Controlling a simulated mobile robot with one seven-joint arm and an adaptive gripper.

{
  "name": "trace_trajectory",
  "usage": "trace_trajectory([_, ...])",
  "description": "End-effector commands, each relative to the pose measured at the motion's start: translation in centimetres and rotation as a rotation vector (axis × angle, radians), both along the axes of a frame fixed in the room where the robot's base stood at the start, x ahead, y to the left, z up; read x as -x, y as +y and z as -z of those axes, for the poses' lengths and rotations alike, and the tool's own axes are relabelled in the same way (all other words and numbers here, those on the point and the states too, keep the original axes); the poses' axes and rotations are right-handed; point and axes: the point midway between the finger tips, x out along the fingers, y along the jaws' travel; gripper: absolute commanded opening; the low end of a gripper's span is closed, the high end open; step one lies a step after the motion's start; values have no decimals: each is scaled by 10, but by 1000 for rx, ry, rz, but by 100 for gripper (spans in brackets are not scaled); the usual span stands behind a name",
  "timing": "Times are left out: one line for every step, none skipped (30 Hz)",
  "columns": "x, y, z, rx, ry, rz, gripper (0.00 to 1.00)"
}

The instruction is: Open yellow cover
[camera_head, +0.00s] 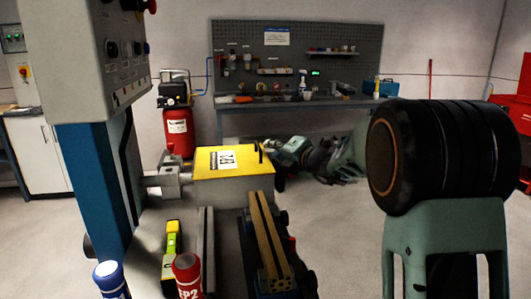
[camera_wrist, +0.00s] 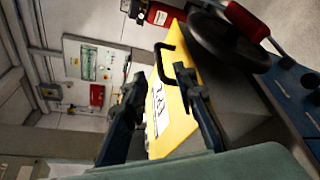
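The yellow cover (camera_head: 205,161) is a flat panel with a white label, lying level and closed on a grey block in the head view. A black handle (camera_head: 261,152) stands at its right end. In the wrist view the yellow cover (camera_wrist: 178,116) appears tilted, with the black handle (camera_wrist: 160,64) near my fingertips. My gripper (camera_wrist: 159,75) is open, with dark fingers spread apart. The handle shows between and beyond the fingertips; I cannot tell whether a finger touches it. In the head view my fingers cannot be made out clearly.
A control box (camera_head: 75,50) on a blue column stands at left. A brass-coloured rail (camera_head: 268,240) lies in front of the cover. Blue (camera_head: 109,280) and red (camera_head: 187,275) cylinders stand at the front.

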Motion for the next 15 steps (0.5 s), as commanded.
trace_trajectory([-3,3,0,-1,-1,-2,26])
trace_trajectory([-6,4,1,-1,0,-3,26])
trace_trajectory([-9,6,2,0,0,-2,26])
trace_trajectory([-13,8,3,1,0,-2,26])
trace_trajectory([-17,10,4,0,0,-2,26])
trace_trajectory([-22,14,6,0,1,-3,26])
trace_trajectory([-27,17,6,0,0,-2,26])
trace_trajectory([-32,19,8,0,1,-2,26])
trace_trajectory([-38,22,9,1,1,-2,26])
trace_trajectory([-42,25,11,2,0,-2,26])
trace_trajectory([-47,28,11,1,-1,-3,26])
trace_trajectory([-52,31,13,1,1,-3,26])
trace_trajectory([-57,33,13,2,0,-2,26])
trace_trajectory([-61,35,15,2,0,-1,26])
trace_trajectory([-66,37,16,3,0,-1,26])
